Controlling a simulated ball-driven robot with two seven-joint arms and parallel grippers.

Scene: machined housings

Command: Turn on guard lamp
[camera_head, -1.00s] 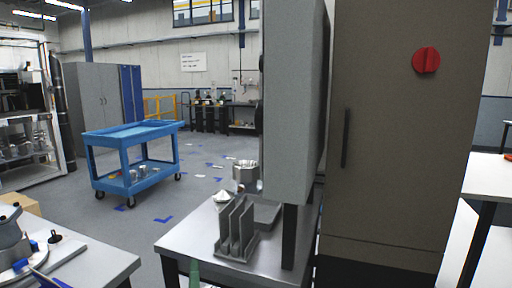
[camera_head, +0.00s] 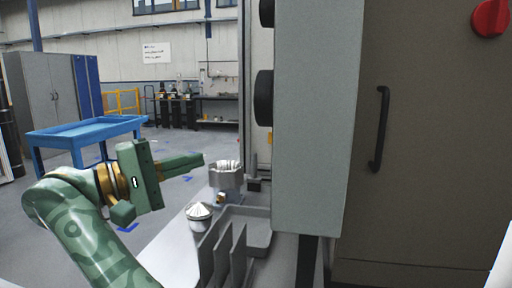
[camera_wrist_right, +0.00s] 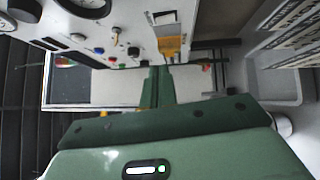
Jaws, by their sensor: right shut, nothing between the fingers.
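My right gripper (camera_head: 203,159) is green, shut and empty. In the head view it points right, left of a tall grey box (camera_head: 318,120) whose front is seen edge-on, with black round parts (camera_head: 264,98) sticking out. In the right wrist view the shut fingers (camera_wrist_right: 160,80) point at a light control panel (camera_wrist_right: 125,35). It carries a dial (camera_wrist_right: 88,6), a black switch (camera_wrist_right: 133,51), a red button (camera_wrist_right: 122,66) and a yellow part (camera_wrist_right: 170,46). The fingertips appear just in front of the panel's edge; contact cannot be told. I cannot tell which control is the guard lamp's. My left gripper is not in view.
Below the box a metal table bears a grey slotted rack (camera_head: 226,254), a ribbed metal housing (camera_head: 226,176) and a cup-like part (camera_head: 199,216). A brown cabinet (camera_head: 430,150) with a black handle and red knob stands right. A blue cart (camera_head: 85,132) stands behind left.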

